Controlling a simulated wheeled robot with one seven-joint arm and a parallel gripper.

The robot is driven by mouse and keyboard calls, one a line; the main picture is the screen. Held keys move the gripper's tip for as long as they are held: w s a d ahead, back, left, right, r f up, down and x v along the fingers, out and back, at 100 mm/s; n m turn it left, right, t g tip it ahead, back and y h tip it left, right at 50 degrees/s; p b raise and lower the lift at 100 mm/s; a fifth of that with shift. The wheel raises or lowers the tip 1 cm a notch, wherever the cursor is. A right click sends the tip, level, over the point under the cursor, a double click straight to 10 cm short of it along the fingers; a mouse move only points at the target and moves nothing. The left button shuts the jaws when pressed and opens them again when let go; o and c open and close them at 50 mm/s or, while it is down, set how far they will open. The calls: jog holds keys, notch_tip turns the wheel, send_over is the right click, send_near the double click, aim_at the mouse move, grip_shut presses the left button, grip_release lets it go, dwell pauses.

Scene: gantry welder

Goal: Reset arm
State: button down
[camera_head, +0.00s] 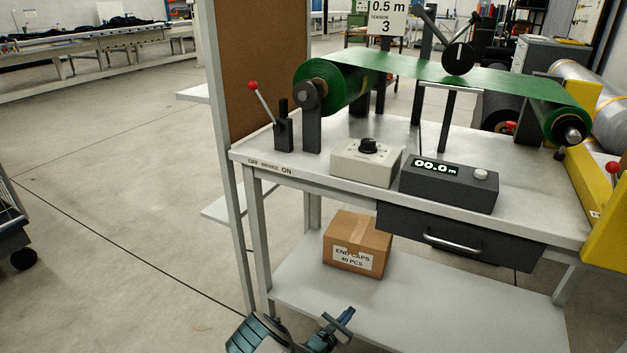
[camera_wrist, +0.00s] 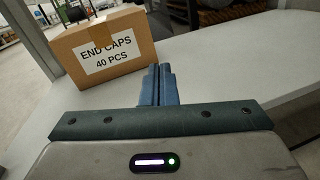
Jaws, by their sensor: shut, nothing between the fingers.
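My gripper (camera_head: 338,322) shows at the bottom of the head view, low in front of the bench's lower shelf. In the wrist view its two blue-grey fingers (camera_wrist: 158,85) are together with nothing between them. A cardboard box (camera_head: 357,244) labelled "END CAPS 40 PCS" stands on the lower shelf (camera_head: 440,313). In the wrist view the box (camera_wrist: 104,47) is beyond the fingers and to their left. I cannot tell the exact gap between fingers and box.
The bench top (camera_head: 330,190) carries a green film roll (camera_head: 335,83), a brake lever (camera_head: 262,100), a dial box (camera_head: 366,162) and a counter (camera_head: 448,184) reading 00.0 m. A dark drawer (camera_head: 455,240) hangs below. Yellow equipment (camera_head: 606,225) stands right. Open floor (camera_head: 120,200) lies left.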

jog(key=s+d+r+m+g+p, duration=0.3)
jog(key=r+m+g+p, duration=0.15)
jog(key=r, duration=0.75)
jog(key=s+d+r+m+g+p, duration=0.35)
jog(key=r+m, duration=0.25)
jog(key=r, duration=0.6)
jog(key=s+d+r+m+g+p, duration=0.35)
jog(key=r+m+g, duration=0.2)
jog(key=r, duration=0.65)
jog(key=s+a+r+m+t+y+p, duration=0.1)
jog(key=s+a+r+m+y+p, duration=0.1)
jog(key=s+r+p, duration=0.3)
jog(key=s+a+r+m+y+p, duration=0.2)
jog(key=s+r+m+y+p, duration=0.3)
jog(key=s+r, duration=0.6)
jog(key=s+a+r+m+t+y+p, duration=0.1)
jog(key=s+r+p, duration=0.6)
jog(key=r, duration=1.2)
jog(key=s+a+m+y, duration=0.1)
jog(key=m+y, duration=0.1)
jog(key=y, duration=0.1)
jog(key=shift+m+t, duration=0.3)
jog(key=shift+t, duration=0.05)
